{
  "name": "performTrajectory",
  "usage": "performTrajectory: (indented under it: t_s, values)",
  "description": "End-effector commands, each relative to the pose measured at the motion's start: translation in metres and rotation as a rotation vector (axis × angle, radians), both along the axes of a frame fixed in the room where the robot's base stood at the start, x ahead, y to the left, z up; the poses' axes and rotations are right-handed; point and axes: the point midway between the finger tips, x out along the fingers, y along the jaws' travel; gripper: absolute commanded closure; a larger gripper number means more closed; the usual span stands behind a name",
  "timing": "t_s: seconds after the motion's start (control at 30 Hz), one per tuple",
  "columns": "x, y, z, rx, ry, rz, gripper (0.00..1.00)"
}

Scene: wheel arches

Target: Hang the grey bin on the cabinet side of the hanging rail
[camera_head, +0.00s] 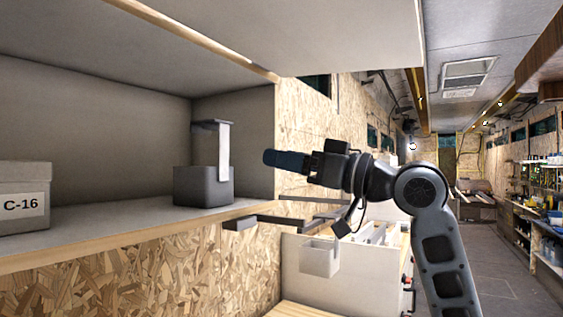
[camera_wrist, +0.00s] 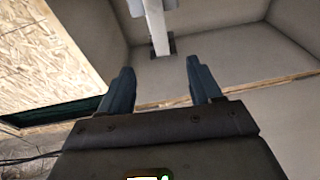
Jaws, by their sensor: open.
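The grey bin (camera_head: 203,187) stands upright on the cabinet shelf. A pale upright strip (camera_head: 223,152) rises from it to a dark flat top piece (camera_head: 212,124). My gripper (camera_head: 285,160) is to the right of the bin, pointing left at about the strip's height, apart from it. In the wrist view, my gripper (camera_wrist: 160,82) has its two blue fingers spread with nothing between the tips; the pale strip (camera_wrist: 157,28) shows beyond them. The dark hanging rail (camera_head: 285,219) juts out at the right, below my gripper.
A white bin (camera_head: 319,258) hangs below the rail. A lidded box marked C-16 (camera_head: 22,195) sits on the shelf (camera_head: 110,222) at left. The cabinet's upper panel (camera_head: 330,35) overhangs the arm. An aisle opens at right, with a loaded bench (camera_head: 540,235).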

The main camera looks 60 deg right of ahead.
Motion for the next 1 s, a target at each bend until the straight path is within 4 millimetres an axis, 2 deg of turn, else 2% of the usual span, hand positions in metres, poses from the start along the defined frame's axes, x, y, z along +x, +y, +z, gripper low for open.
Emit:
performTrajectory:
  t_s: [0.17, 1.0]
  values:
    - [0.012, 0.001, 0.004, 0.002, 0.000, 0.001, 0.36]
    - [0.101, 0.011, 0.023, 0.002, -0.002, 0.001, 0.36]
